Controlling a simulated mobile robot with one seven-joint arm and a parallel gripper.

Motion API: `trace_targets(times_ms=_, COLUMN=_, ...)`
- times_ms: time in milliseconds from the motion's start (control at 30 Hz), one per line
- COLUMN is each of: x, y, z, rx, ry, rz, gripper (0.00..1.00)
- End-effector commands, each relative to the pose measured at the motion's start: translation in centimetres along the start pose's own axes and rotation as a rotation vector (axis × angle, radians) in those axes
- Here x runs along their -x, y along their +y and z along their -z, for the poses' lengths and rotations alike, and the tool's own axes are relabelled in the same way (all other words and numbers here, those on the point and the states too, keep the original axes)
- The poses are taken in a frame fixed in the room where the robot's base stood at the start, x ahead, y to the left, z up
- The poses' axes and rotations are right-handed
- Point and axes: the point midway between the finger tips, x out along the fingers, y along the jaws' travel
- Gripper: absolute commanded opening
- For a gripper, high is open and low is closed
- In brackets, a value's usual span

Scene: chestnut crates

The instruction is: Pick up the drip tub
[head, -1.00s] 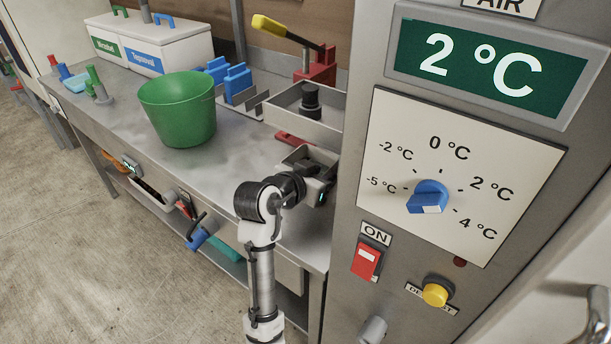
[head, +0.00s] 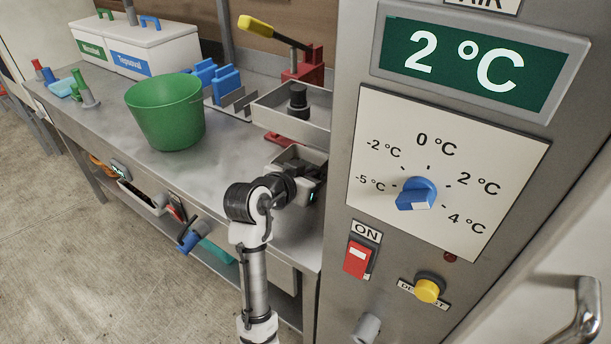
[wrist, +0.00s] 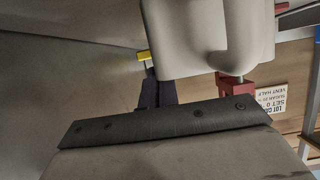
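A small grey open tub (head: 291,153), which I take for the drip tub, sits on the steel bench just below the front edge of the press tray. My gripper (head: 309,181) is at the near side of this tub and hides part of it. Its fingers do not show clearly, so I cannot tell if they are open or touch the tub. In the wrist view a large pale rounded shape and a dark bolted strip fill much of the picture; I cannot tell the tub there for sure.
The metal tray (head: 311,130) and red press (head: 305,65) with its yellow-tipped lever stand just behind the tub. A green bucket (head: 165,115) stands left on the bench. The grey control cabinet (head: 335,150) rises close on the right.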

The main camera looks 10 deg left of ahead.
Motion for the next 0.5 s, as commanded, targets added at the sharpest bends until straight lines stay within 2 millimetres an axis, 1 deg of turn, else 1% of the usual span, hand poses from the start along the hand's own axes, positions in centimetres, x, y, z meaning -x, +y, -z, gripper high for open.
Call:
trace_targets(times_ms=267, x=0.2, y=-0.3, z=0.7, rx=-0.003, ry=0.001, rz=-0.001, gripper=0.0)
trace_targets(times_ms=500, x=1.2, y=-0.4, z=3.0, rx=-0.004, ry=0.002, rz=0.001, gripper=0.0)
